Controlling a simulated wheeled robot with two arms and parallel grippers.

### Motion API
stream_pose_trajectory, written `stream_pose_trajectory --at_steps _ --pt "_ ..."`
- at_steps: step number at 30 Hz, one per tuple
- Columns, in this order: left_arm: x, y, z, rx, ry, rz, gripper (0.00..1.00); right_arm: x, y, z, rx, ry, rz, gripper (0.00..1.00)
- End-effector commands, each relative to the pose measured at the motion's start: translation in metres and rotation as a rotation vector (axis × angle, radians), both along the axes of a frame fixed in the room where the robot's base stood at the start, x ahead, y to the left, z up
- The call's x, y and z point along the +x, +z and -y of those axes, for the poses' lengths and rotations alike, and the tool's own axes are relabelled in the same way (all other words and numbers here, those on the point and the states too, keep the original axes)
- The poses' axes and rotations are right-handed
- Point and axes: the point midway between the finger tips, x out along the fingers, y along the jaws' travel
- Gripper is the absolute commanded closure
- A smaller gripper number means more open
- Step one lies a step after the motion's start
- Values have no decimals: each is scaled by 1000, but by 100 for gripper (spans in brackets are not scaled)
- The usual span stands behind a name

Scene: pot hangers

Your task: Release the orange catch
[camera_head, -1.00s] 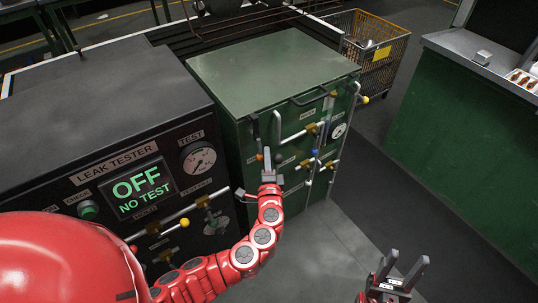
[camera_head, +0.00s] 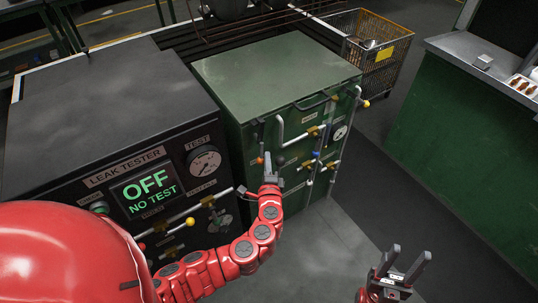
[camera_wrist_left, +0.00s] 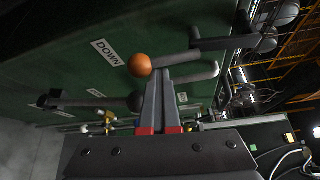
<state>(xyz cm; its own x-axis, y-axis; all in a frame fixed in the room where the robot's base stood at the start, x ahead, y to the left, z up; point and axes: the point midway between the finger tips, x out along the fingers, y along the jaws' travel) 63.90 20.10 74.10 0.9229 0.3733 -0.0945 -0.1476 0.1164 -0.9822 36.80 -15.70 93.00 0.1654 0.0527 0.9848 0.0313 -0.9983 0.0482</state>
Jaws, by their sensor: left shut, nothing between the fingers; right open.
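The orange catch shows as a small orange ball knob (camera_head: 260,161) on the front of the green cabinet (camera_head: 245,145). In the left wrist view the orange ball (camera_wrist_left: 140,65) is large, beside the fingertips on their left. My left gripper (camera_head: 268,160) is shut and empty, its tips just right of the ball in the head view. I cannot tell whether they touch it. My right gripper (camera_head: 406,262) is open and empty, low over the floor and away from the cabinet.
Grey bar handles (camera_wrist_left: 235,42) and a dark ball knob (camera_wrist_left: 135,102) are close around the left fingers. A "DOWN" label (camera_wrist_left: 106,52) is on the panel. The black leak tester (camera_head: 110,150) stands left of the cabinet. Open floor (camera_head: 340,240) lies in front.

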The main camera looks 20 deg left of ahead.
Motion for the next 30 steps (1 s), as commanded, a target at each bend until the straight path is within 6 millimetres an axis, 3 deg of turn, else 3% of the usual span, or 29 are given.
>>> stream_pose_trajectory --at_steps 1,6,15,21,30 --pt "-2 8 -2 21 3 -28 100 0 16 0 0 0 0 50" --pt "-8 12 -6 113 1 -147 100 0 48 0 0 0 0 50" --pt "-17 13 -13 275 2 -354 100 0 92 0 0 0 0 50" --pt "-21 12 -17 354 2 -458 100 0 103 0 0 0 0 50" --pt "-24 12 -20 356 2 -458 100 0 107 0 0 0 0 50"
